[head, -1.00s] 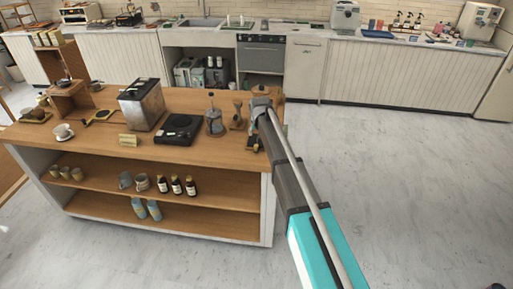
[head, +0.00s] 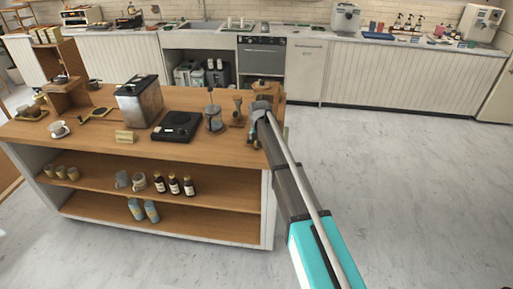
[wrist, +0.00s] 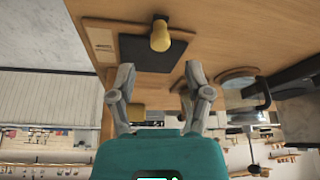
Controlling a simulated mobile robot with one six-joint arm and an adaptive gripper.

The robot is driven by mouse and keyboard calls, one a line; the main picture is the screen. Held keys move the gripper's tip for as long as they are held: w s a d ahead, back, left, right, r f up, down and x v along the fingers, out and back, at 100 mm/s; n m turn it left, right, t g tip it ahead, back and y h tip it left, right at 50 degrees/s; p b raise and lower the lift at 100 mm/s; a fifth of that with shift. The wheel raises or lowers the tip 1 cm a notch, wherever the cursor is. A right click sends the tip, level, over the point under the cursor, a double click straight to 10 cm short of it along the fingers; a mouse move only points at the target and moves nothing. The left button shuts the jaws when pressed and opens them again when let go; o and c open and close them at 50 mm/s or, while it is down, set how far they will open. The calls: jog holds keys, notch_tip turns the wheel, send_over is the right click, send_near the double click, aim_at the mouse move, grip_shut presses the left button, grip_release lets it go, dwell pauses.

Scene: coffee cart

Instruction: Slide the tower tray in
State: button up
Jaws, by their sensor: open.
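A wooden stand (head: 70,97), which looks like the tower, is at the left end of the wooden cart top (head: 185,152) in the head view. A small dark tray with cups (head: 31,115) lies beside it; I cannot tell whether this is the tower tray. My gripper (head: 257,140) is at the cart's right end, far from the stand, mostly hidden by my arm. In the wrist view my gripper (wrist: 158,95) is open, with nothing held between the fingers. A dark mat (wrist: 135,54) with a wooden-knobbed tool (wrist: 160,34) on it lies beyond the fingertips.
A metal canister (head: 138,101), a black scale (head: 177,126) and a glass press (head: 213,119) stand between my arm and the stand. A white cup (head: 59,129) is near the front left edge. Floor (head: 400,170) right of the cart is clear.

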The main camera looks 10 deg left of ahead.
jog(key=shift+b+x, duration=2.7)
jog(key=shift+x, duration=0.6)
grip_shut()
